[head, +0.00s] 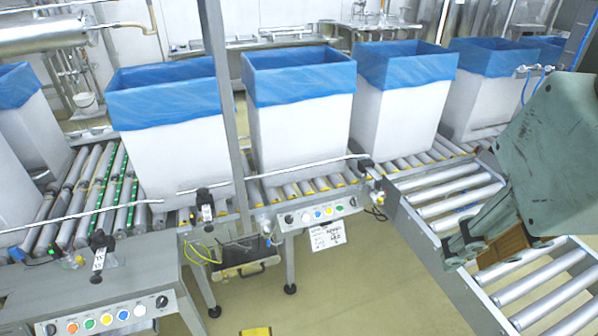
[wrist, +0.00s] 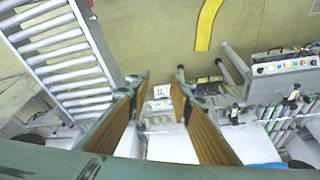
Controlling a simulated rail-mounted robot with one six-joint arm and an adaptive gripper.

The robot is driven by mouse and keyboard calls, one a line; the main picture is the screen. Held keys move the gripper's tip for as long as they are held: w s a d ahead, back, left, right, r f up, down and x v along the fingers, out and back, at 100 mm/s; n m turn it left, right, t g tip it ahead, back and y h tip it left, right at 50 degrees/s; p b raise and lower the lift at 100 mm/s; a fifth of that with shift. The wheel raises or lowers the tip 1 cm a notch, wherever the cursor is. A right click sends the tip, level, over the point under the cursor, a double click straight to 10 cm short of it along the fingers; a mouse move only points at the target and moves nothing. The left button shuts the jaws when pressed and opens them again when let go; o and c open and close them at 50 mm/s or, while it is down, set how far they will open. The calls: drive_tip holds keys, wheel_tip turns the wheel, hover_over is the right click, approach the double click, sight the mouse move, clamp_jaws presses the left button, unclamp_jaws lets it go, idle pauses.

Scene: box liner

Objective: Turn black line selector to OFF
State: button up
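The near-left control panel (head: 110,318) has a black selector knob (head: 50,329) at its left end, coloured buttons and another black knob (head: 161,301) at its right. A second panel (head: 318,212) under the middle conveyor has black knobs at its left (head: 289,218) and right (head: 352,201) ends. I cannot tell which knob is the line selector, nor read its positions. My gripper (head: 470,247) is at the right, above the empty roller conveyor, apart from both panels. In the wrist view my gripper (wrist: 162,73) is open and empty, with brown pads on its fingers.
White boxes with blue liners (head: 300,110) stand along the back conveyor. An empty roller conveyor (head: 540,280) runs to the lower right. A grey post (head: 222,90) rises between the panels. A white label (head: 328,235) hangs under the middle panel.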

drive_tip(key=shift+w+d, duration=0.1)
drive_tip(key=shift+d, duration=0.1)
drive_tip(key=shift+w, duration=0.1)
idle(0.4)
drive_tip(key=w+f+m+p, duration=0.1)
drive_tip(key=w+f+p, duration=0.15)
drive_tip(key=w, duration=1.75)
drive_tip(key=w+a+f+m+t+p, duration=0.15)
drive_tip(key=w+f, duration=0.25)
drive_tip(key=w, duration=0.5)
drive_tip(key=w+a+f+p, duration=0.1)
drive_tip(key=w+a+f, duration=0.25)
drive_tip(key=w, duration=0.55)
drive_tip(key=w+a+f+y+p, duration=0.1)
drive_tip(key=w+a+f, duration=0.2)
drive_tip(key=w+f, duration=0.4)
drive_tip(key=w+a+f+p, duration=0.2)
drive_tip(key=w+a+f, duration=0.2)
drive_tip(key=f, duration=0.4)
drive_tip(key=w+a+f+m+y+p, duration=0.1)
drive_tip(key=a+f, duration=0.3)
drive_tip(key=f, duration=0.5)
drive_tip(key=w+a+f+m+y+p, duration=0.1)
drive_tip(key=a+f, duration=0.4)
drive_tip(key=f, duration=0.5)
drive_tip(key=shift+w+f+y, duration=0.15)
drive_tip(key=shift+w+y, duration=0.15)
drive_tip(key=shift+y, duration=0.1)
drive_tip(key=shift+t, duration=0.25)
